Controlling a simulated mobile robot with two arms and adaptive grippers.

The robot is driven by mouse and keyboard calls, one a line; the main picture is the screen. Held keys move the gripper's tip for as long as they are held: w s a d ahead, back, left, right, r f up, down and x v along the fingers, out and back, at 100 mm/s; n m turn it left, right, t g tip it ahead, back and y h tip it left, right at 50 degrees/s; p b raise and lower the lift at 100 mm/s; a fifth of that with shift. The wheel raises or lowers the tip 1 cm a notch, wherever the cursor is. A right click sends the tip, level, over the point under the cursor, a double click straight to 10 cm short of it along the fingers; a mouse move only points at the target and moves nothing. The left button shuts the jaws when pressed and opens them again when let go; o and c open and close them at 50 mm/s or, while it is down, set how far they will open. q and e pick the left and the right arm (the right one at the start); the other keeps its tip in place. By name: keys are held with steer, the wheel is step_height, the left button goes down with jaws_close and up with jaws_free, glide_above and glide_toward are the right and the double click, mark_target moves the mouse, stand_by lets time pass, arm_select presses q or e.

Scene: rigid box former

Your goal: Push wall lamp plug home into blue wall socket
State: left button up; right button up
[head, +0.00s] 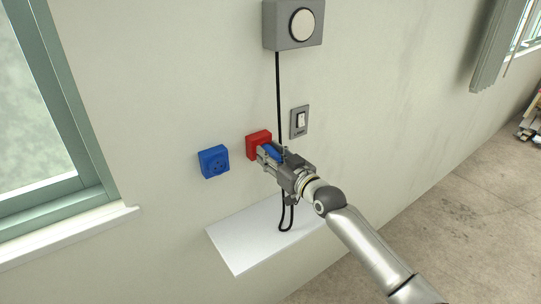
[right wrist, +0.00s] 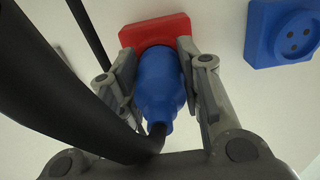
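The blue wall lamp plug (right wrist: 158,85) is between the fingers of my right gripper (head: 268,153), which is shut on it. Its front end is at the red socket (head: 258,140); I cannot tell whether it is seated there or only against the face. The red socket also shows behind the plug in the right wrist view (right wrist: 155,28). The blue wall socket (head: 214,162) is empty, to the left of the red one in the head view; in the right wrist view it is at the upper right (right wrist: 283,32). My left gripper is not in view.
A grey wall lamp (head: 292,24) sits above, its black cord (head: 278,95) hanging down and looping over a white shelf (head: 235,250). A light switch (head: 300,121) is just right of the red socket. The wall between the two sockets is clear. A window is at left.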

mark_target(281, 163)
jaws_close()
steer(key=shift+s+d+p, duration=0.2)
steer(key=shift+s+p, duration=0.1)
steer(key=shift+p, duration=0.15)
steer(key=shift+p+v, duration=0.35)
steer(key=shift+v, duration=0.45)
steer(key=shift+p+v, duration=1.1)
steer(key=shift+v, duration=0.75)
